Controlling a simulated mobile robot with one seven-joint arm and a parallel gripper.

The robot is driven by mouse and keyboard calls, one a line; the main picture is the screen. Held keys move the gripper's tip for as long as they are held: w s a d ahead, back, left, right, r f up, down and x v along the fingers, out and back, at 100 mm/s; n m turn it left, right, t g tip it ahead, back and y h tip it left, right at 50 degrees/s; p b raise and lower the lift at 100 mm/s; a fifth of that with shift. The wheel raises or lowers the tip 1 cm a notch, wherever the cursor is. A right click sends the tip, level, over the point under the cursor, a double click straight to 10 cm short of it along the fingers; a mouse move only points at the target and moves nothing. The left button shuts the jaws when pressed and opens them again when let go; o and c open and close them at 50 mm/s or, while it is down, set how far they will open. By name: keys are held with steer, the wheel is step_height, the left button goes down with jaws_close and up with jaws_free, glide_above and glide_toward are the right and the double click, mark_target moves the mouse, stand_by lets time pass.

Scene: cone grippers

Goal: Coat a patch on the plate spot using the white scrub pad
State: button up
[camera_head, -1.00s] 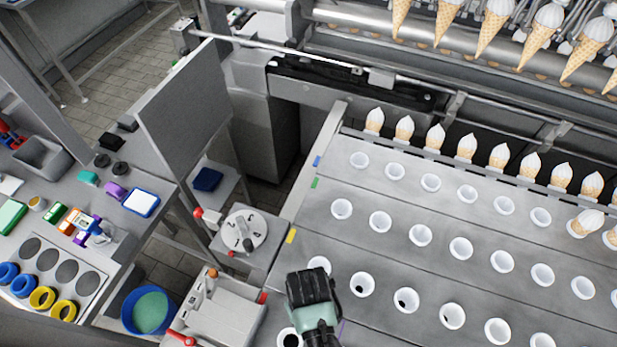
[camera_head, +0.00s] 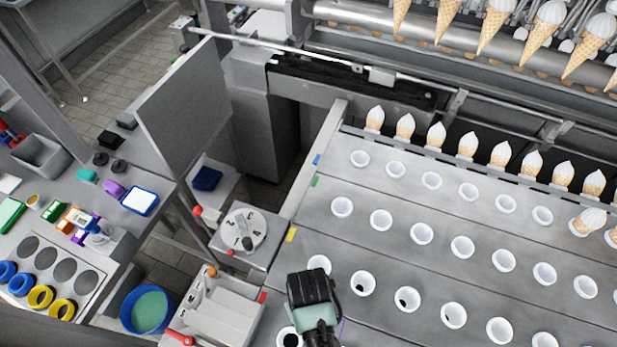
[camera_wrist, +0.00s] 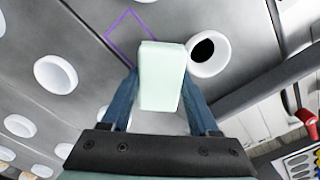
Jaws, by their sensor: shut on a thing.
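My gripper (camera_wrist: 160,98) is shut on the white scrub pad (camera_wrist: 160,75), a pale, slightly greenish block held between two blue fingers. In the head view my gripper (camera_head: 316,310) is over the lower left part of the grey metal plate (camera_head: 345,245), and the pad is hidden there. A purple square outline (camera_wrist: 108,38) marks a spot on the plate, just beyond and left of the pad in the wrist view. The pad covers its lower right part. A bit of the outline (camera_head: 342,328) shows right of the gripper in the head view. I cannot tell whether the pad touches the plate.
White-rimmed holes (camera_head: 421,233) run in rows across the plate; one with a dark inside (camera_wrist: 208,50) is right beside the pad. Filled cones (camera_head: 437,135) stand along the back. A dial box (camera_head: 243,230) and a control box (camera_head: 222,312) with a red lever stand left of the plate.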

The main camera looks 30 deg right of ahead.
mark_target(341, 332)
steer(key=shift+f, duration=0.4)
steer(key=shift+s+d+r+p, duration=0.25)
steer(key=shift+s+d+p, duration=0.55)
steer(key=shift+s, duration=0.4)
steer(key=shift+s+d+f+p, duration=0.1)
steer(key=shift+s+d+p, duration=0.2)
steer(key=shift+s+d, duration=0.45)
steer(key=shift+s+d+f+p, duration=0.1)
steer(key=shift+s+d+p, duration=0.2)
steer(key=shift+s+d, duration=0.4)
steer(key=shift+s+f, duration=0.1)
steer(key=shift+s, duration=0.35)
steer(key=shift+c, duration=0.6)
steer(key=shift+s+p, duration=0.1)
steer(key=shift+p, duration=0.25)
steer(key=shift+w+a, duration=0.95)
steer(key=shift+w, duration=0.25)
steer(key=shift+w+a+r, duration=0.1)
steer(key=shift+w+a, duration=0.6)
steer(key=shift+w, duration=0.3)
steer(key=shift+w+a+r, duration=0.1)
steer(key=shift+w+a, duration=0.55)
steer(key=shift+w, duration=0.35)
